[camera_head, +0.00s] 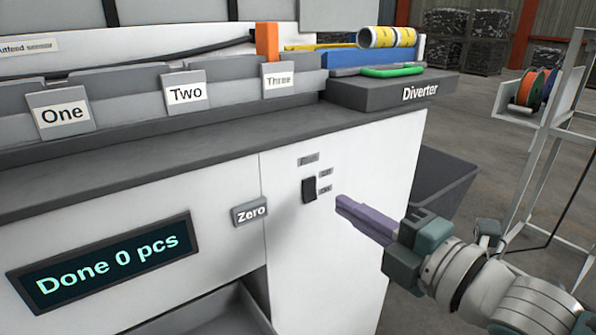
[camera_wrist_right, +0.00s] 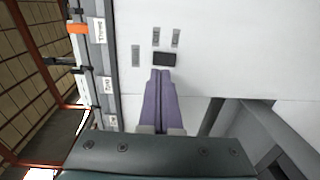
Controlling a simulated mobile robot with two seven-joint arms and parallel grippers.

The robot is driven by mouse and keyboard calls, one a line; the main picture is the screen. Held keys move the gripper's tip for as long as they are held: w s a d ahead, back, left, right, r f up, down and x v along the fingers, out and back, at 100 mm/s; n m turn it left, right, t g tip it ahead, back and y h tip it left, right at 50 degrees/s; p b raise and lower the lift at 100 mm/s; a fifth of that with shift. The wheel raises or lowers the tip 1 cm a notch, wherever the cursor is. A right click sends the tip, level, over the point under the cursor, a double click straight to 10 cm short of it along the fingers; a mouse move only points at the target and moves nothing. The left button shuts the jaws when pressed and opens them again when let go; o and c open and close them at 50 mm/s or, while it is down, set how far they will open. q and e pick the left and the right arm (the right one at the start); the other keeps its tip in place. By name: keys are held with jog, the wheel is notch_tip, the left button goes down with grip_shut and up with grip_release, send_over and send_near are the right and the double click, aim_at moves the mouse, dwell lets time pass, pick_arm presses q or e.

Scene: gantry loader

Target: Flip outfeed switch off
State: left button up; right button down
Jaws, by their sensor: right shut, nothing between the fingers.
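The outfeed switch (camera_head: 309,190) is a small black rocker on the white front panel, with small labels above and beside it that are too small to read surely. In the right wrist view the switch (camera_wrist_right: 164,59) lies just beyond my fingertips. My right gripper (camera_head: 342,204) is shut and empty, its purple fingers pointing at the panel to the right of the switch in the head view. The fingertips also show in the right wrist view (camera_wrist_right: 161,74). They look close to the switch; I cannot tell whether they touch it. My left gripper is not in view.
A grey Zero button (camera_head: 250,211) sits left of the switch, above a display (camera_head: 105,262) reading "Done 0 pcs". The dark counter edge with the Diverter tray (camera_head: 390,92) overhangs the panel. A dark bin (camera_head: 445,178) and a white rack (camera_head: 535,150) stand at the right.

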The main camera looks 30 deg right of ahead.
jog(key=s, duration=0.8)
jog(key=shift+d+r, duration=0.4)
